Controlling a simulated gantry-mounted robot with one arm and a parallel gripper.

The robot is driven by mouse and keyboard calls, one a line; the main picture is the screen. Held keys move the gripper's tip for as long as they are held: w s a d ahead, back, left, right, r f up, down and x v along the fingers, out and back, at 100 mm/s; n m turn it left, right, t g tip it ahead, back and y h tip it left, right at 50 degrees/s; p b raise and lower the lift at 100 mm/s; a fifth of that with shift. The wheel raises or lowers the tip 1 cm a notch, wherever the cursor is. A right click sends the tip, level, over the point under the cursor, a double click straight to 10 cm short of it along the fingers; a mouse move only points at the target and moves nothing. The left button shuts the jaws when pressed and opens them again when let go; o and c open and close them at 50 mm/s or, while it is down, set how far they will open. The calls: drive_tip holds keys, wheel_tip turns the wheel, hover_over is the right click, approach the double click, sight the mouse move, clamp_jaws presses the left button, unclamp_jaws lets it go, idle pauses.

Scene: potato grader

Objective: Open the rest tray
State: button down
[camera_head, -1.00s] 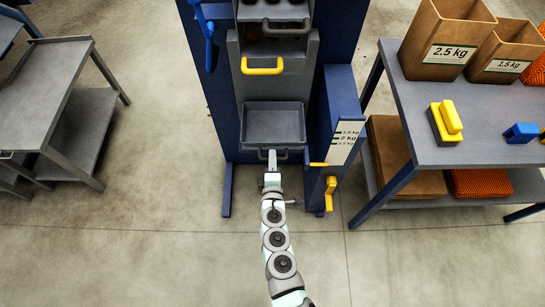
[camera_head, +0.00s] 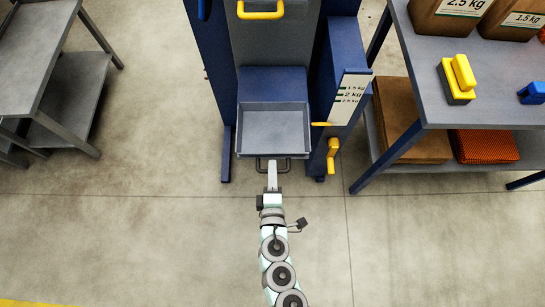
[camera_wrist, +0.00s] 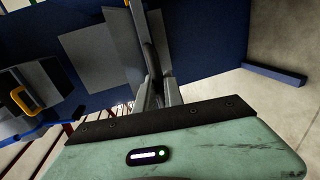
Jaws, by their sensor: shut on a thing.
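The rest tray (camera_head: 273,104) is a shallow grey open tray low on the blue machine. It stands out from the front and looks empty in the head view. Its dark bar handle (camera_head: 295,158) is on the near edge. My gripper (camera_head: 272,164) reaches it from the near side and is shut on the handle's middle. In the wrist view, the two grey fingers (camera_wrist: 158,92) close around a dark bar, seen steeply from the side. The exact contact is partly hidden by the fingers.
A yellow handle (camera_head: 260,14) is on the grey front above. A yellow crank (camera_head: 332,155) and weight scale (camera_head: 348,98) are on the right. A table (camera_head: 440,110) with bags stands right, a grey bench (camera_head: 45,60) left. The floor (camera_head: 180,240) in front is clear.

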drive_tip(key=shift+s, duration=0.25)
drive_tip(key=c, duration=1.5)
unclamp_jaws()
drive_tip(key=shift+o, duration=0.2)
drive_tip(key=v, duration=1)
drive_tip(key=shift+s, duration=0.4)
drive_tip(key=shift+r, duration=0.1)
